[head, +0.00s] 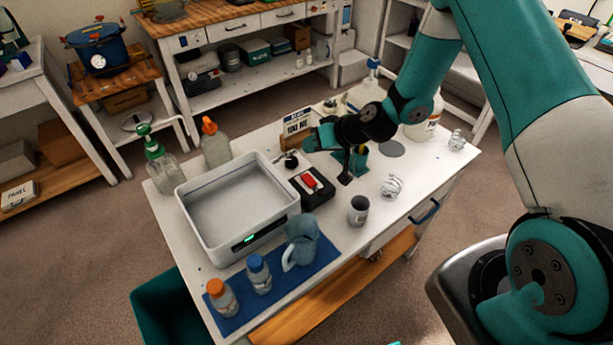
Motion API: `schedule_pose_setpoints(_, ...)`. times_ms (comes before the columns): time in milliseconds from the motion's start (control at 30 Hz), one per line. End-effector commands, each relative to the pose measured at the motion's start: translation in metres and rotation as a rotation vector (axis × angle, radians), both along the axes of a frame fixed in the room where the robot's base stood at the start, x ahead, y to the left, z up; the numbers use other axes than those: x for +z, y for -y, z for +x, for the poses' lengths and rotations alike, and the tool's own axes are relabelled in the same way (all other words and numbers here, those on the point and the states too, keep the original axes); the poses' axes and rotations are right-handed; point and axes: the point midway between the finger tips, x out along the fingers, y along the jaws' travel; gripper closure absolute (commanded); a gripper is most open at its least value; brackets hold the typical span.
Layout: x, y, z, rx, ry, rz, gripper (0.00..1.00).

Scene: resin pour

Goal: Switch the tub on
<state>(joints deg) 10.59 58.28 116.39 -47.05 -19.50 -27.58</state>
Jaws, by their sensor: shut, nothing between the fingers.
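The tub (187,211) is a white, open rectangular basin on the left part of the white table. Its inside looks empty, and a small green-lit panel (248,239) shows on its front wall. A black box with a red switch on top (311,182) lies just right of the tub. My gripper (345,179) points down a little right of the black box, shut and empty. It appears apart from the box; its exact height over the table is hard to tell.
A blue mat (232,325) at the front holds a jug (301,243) and two bottles with orange (221,297) and blue (258,273) caps.

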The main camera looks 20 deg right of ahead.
Motion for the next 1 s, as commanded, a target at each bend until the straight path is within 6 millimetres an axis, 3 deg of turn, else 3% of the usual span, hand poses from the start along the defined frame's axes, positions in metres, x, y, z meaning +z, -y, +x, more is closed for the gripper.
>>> schedule_pose_setpoints(267,-0.028,-0.001,0.003,0.001,-0.001,0.000,1.00)
schedule_pose_setpoints(600,-0.077,-0.003,0.009,0.000,0.000,0.000,1.00)
schedule_pose_setpoints(1000,-0.085,-0.004,0.011,0.001,-0.001,0.000,1.00)
